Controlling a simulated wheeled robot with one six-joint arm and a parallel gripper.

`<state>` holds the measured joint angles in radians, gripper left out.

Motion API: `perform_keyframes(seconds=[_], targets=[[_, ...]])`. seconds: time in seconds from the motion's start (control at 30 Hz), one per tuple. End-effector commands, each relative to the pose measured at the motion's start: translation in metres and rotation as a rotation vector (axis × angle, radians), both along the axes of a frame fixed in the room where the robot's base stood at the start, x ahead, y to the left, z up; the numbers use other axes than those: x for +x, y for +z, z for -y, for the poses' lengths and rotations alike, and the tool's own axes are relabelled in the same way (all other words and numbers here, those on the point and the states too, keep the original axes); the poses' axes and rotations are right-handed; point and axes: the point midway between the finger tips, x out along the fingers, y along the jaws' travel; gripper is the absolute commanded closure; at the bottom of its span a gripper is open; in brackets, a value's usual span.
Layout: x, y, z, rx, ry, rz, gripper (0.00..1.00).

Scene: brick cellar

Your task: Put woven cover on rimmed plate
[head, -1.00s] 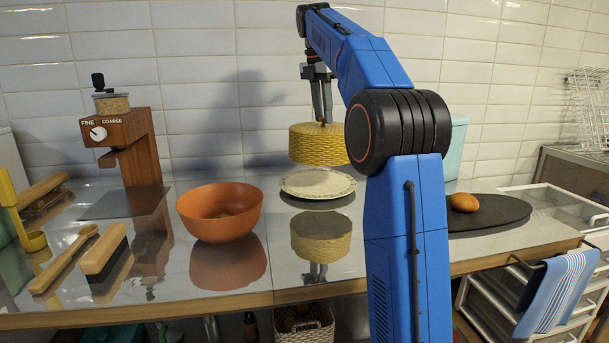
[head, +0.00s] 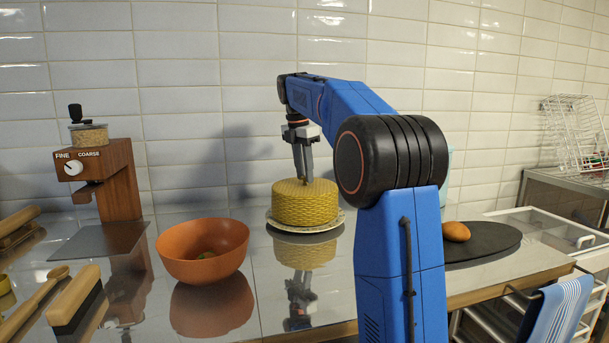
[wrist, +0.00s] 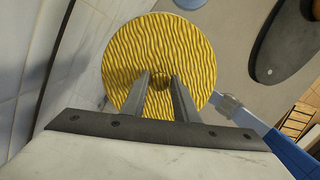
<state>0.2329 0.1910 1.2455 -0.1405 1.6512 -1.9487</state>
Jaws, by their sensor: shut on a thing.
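The woven cover (head: 304,205) is a yellow round basket-like dome with a small knob on top. In the head view it sits upright over the rimmed plate (head: 284,231), a pale dish whose decorated edge shows around its base. I cannot tell whether the cover's lower edge touches the plate everywhere. My gripper (head: 305,180) points down and is shut on the cover's knob. In the wrist view the cover's top (wrist: 190,45) fills the middle, with the knob between the fingers (wrist: 160,85). The plate is hidden under the cover there.
An orange bowl (head: 203,252) stands left of the plate, and a wooden grinder (head: 117,180) stands behind it at left. Brushes (head: 72,300) lie at front left. A dark board (head: 487,243) with a brown roundish item (head: 456,231) is at right. The tiled wall is close behind.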

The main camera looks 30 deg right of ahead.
Motion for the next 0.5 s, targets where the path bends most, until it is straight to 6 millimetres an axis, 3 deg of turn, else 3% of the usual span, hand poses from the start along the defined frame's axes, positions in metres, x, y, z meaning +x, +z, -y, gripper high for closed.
perform_keyframes(seconds=[0.43, 0.47, 0.5], targets=[[-0.0003, -0.0084, -0.0001, 0.0, 0.0, 0.001, 1.0], [-0.0002, -0.0089, -0.0001, 0.0, 0.0, 0.001, 0.71], [-0.0002, -0.0087, -0.0001, 0.0, 0.0, 0.001, 0.61]])
